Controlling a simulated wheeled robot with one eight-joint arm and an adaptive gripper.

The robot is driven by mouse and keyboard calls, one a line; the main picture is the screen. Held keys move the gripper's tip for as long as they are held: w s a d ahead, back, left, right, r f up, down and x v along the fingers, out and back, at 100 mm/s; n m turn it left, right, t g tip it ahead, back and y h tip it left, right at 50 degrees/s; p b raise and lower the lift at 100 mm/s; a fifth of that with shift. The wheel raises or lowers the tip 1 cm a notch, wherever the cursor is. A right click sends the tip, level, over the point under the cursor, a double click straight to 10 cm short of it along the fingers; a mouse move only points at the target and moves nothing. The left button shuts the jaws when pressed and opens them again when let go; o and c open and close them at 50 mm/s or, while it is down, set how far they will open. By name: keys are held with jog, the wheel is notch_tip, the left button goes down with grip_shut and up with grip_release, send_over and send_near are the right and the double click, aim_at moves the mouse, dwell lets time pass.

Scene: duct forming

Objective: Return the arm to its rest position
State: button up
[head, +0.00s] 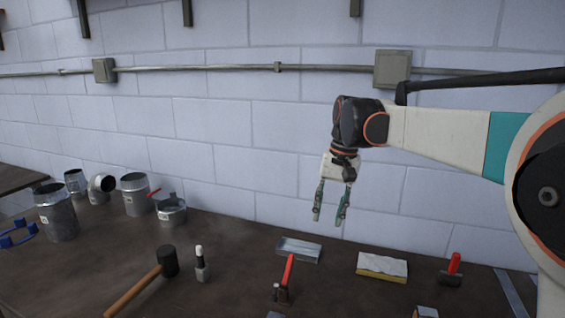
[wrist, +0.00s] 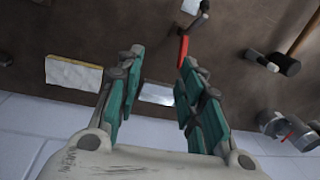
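My gripper (head: 331,219) hangs from my arm above the back part of the workbench, in front of the block wall, with its fingers pointing down. In the wrist view my gripper (wrist: 160,62) has its two green-padded fingers spread apart with nothing between them. It is open and empty, clear of the bench. My arm reaches in from the right side of the head view.
The dark workbench (head: 215,290) holds a metal tray (head: 299,250), a red-handled hammer (head: 287,275), a yellow-edged block (head: 382,267), another red-handled tool (head: 453,270), a mallet (head: 145,286) and a small bottle-like tool (head: 201,266). Several metal duct pieces (head: 57,213) stand at left.

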jog(key=s+d+f+n+t, duration=0.1)
jog(key=s+d+f+t, duration=0.1)
jog(key=s, duration=0.7)
jog(key=s+d+f+t+h, duration=0.1)
jog(key=s+d+f+t, duration=0.1)
jog(key=s, duration=0.8)
jog(key=s+d+f+n+t, duration=0.1)
jog(key=s+d+f+t, duration=0.2)
jog(key=s, duration=0.6)
jog(key=shift+s+d+f+n+h, duration=0.35)
jog(key=shift+d+f, duration=0.35)
jog(key=shift+f, duration=0.2)
